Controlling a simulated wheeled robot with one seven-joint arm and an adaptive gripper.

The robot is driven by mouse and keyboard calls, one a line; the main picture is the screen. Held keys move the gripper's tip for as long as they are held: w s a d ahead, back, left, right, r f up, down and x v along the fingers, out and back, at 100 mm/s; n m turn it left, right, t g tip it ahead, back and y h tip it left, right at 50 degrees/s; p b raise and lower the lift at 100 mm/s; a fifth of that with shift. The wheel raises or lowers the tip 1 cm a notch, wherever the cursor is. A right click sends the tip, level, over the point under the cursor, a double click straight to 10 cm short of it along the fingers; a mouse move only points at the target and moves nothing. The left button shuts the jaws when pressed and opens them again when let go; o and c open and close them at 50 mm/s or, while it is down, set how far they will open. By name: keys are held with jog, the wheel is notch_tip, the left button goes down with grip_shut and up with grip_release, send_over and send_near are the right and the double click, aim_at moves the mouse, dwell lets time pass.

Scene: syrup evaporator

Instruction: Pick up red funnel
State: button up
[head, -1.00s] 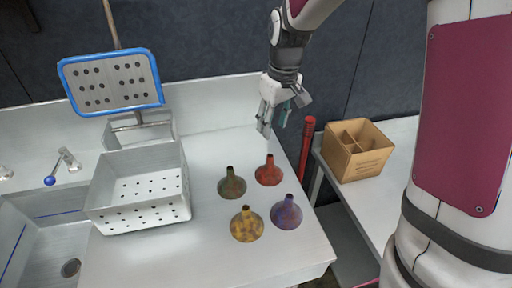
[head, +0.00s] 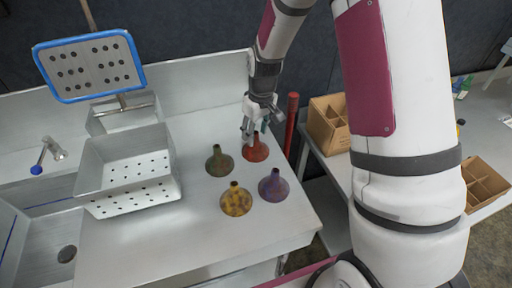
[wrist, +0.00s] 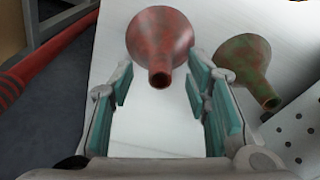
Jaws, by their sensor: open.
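The red funnel (head: 256,149) stands spout up at the back right of the metal counter. In the wrist view the red funnel (wrist: 160,42) lies ahead of my fingertips, its spout opening toward the camera between the two jaws. My gripper (head: 252,127) is open and empty, right at the funnel in the head view. The wrist view shows my gripper (wrist: 157,88) with its teal pads wide apart and no visible contact. In the head view the fingers cover part of the funnel's neck.
A green funnel (head: 219,161), a yellow funnel (head: 236,200) and a purple funnel (head: 273,186) stand close by. A perforated metal basket (head: 128,172) is to the left. A red post (head: 291,122) and a cardboard box (head: 327,125) are to the right. The counter's front is clear.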

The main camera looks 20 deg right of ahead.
jog(key=shift+w+f, duration=0.15)
jog(key=shift+f, duration=0.8)
grip_shut()
notch_tip(320, 180, up, 10)
jog(key=shift+r+b, duration=0.1)
jog(key=shift+b, duration=0.4)
